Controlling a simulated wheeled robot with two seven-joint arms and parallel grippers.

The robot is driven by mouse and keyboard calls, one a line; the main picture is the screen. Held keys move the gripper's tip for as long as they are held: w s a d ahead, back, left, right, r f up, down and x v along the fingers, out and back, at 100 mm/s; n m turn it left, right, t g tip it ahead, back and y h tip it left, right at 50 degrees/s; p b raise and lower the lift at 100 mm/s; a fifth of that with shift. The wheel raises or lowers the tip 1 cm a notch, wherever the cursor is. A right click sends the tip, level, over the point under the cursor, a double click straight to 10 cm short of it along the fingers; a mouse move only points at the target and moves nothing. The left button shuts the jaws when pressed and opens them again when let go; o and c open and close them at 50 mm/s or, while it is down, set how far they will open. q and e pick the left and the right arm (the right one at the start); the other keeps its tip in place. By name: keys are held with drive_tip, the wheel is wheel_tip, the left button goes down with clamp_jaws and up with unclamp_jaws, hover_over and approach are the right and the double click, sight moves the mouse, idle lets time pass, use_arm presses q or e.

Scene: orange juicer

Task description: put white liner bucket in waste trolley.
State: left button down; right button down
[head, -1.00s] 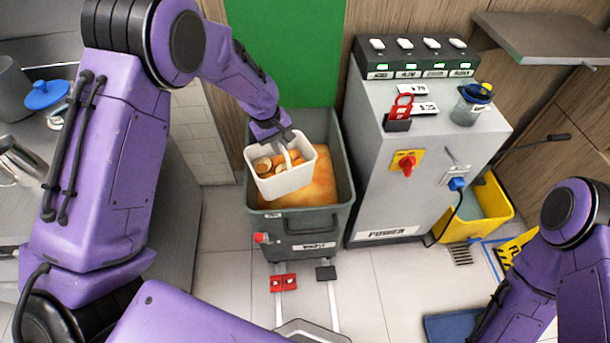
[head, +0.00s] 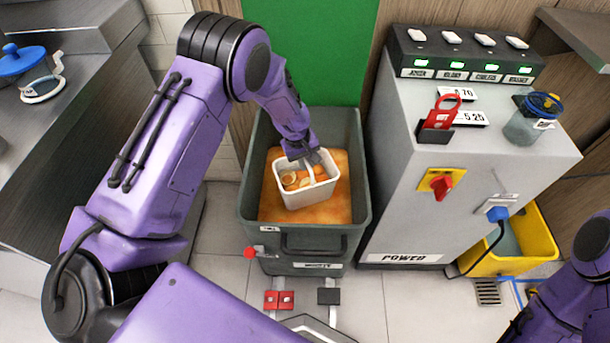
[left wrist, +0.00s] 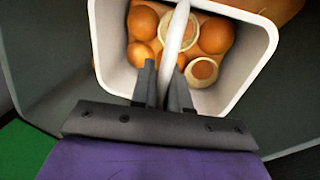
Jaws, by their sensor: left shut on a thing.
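The white liner bucket (head: 307,193) hangs upright inside the mouth of the grey waste trolley (head: 245,215), with trolley walls around it. It holds orange pieces, which also show in the left wrist view (left wrist: 212,36). My left gripper (head: 313,160) is shut on the bucket's white handle, seen between the fingers in the left wrist view (left wrist: 175,45). Orange waste (head: 283,214) fills the trolley around the bucket. Whether the bucket's base touches this waste I cannot tell. My right arm shows at the lower right edge, but its gripper is out of view.
A grey power cabinet (head: 440,205) stands close to the trolley's right side. A yellow bin (head: 535,240) is farther right. A steel counter (head: 60,130) is on the left. Red and black floor blocks (head: 287,299) lie in front of the trolley.

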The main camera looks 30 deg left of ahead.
use_arm(q)
wheel_tip(320, 180, down, 4)
drive_tip(key=shift+f+b, duration=0.2)
drive_tip(key=shift+b, duration=0.1)
drive_tip(key=shift+f, duration=0.45)
drive_tip(key=c, duration=1.1)
unclamp_jaws()
drive_tip(key=shift+s+r, duration=0.1)
